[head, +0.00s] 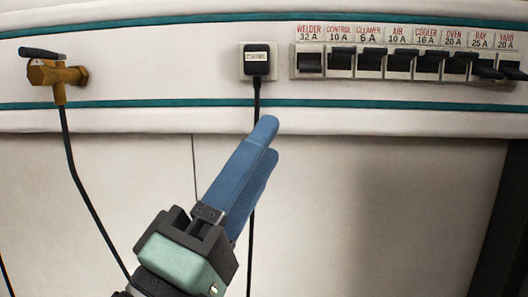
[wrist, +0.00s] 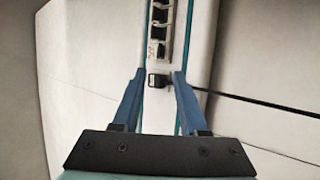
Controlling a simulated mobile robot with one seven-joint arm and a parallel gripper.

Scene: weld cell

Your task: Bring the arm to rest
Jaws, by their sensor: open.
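My gripper (head: 268,140) has two blue fingers and a dark and pale green body. In the head view it reaches up from below the wall panel, its tips just below the lower teal stripe. In the wrist view the gripper (wrist: 158,75) has its fingers apart with nothing held between them. A black plug (head: 257,60) sits in a wall socket above the fingertips. In the wrist view the plug (wrist: 158,81) shows between the tips, beyond them. The gripper does not appear to touch it.
A brass valve (head: 55,74) with a dark lever and hose is at the left. A black cable (head: 257,95) hangs from the plug behind the fingers. The lower wall is bare.

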